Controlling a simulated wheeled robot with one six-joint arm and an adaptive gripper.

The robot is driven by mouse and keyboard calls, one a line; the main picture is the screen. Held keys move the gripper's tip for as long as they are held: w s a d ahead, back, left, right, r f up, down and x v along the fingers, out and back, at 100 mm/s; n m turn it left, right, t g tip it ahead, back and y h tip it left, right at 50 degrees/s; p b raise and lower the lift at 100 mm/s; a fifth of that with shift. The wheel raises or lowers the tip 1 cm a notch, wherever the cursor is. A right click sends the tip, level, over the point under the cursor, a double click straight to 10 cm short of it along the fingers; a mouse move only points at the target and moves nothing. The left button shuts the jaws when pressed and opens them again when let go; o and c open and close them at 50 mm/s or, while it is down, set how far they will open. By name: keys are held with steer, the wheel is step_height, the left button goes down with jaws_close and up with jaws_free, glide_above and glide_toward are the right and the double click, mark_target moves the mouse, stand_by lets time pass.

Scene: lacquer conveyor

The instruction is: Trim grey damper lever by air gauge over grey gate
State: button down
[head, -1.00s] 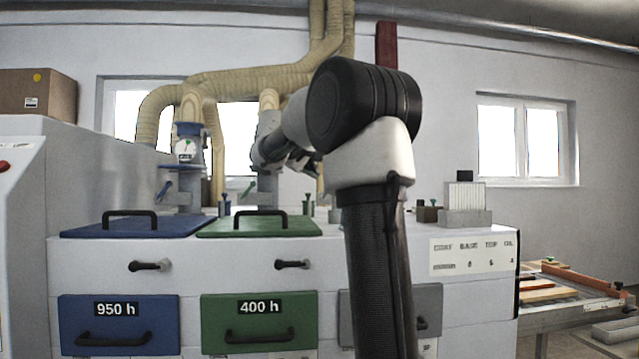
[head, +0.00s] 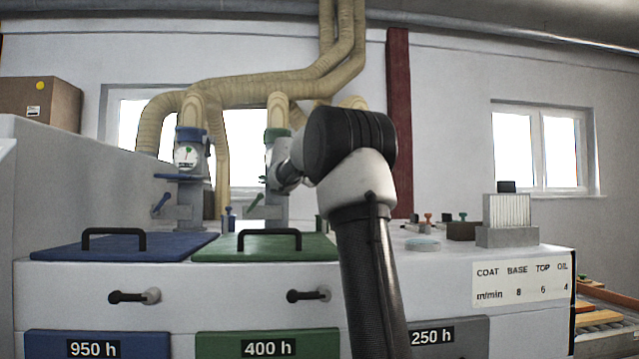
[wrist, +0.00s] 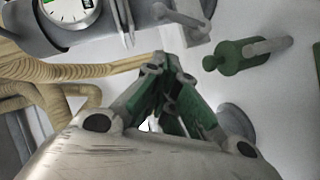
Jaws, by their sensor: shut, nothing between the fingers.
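The grey gate labelled 250 h (head: 458,334) is partly hidden by my arm in the head view. The duct and gauge above it are also behind my arm. In the wrist view, a round white gauge (wrist: 70,8) on a grey pipe is cut off at the top left. A grey lever-like bar (wrist: 182,18) shows right of it at the top edge; I cannot tell for sure that it is the damper lever. My gripper (wrist: 163,62) is shut and empty, its tips just below that bar, apparently apart from it. The head view hides the gripper behind my arm.
A green knobbed fitting (wrist: 236,55) lies right of my fingertips. Blue (head: 188,158) and green (head: 277,148) duct stacks stand left of my arm, behind lids with black handles. A white ribbed block (head: 507,211) and a pale round disc (head: 422,245) sit on the right.

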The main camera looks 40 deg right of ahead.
steer(key=x, duration=0.5)
steer(key=shift+d+f, duration=0.15)
steer(key=shift+d, duration=0.2)
steer(key=shift+s+d+f, duration=0.25)
steer(key=shift+d+f, duration=0.2)
steer(key=shift+d, duration=0.25)
steer(key=shift+s+d+f, duration=0.3)
steer(key=shift+d+f, duration=0.1)
steer(key=shift+d, duration=0.3)
steer(key=shift+s+d+f, duration=0.2)
steer(key=shift+d, duration=0.25)
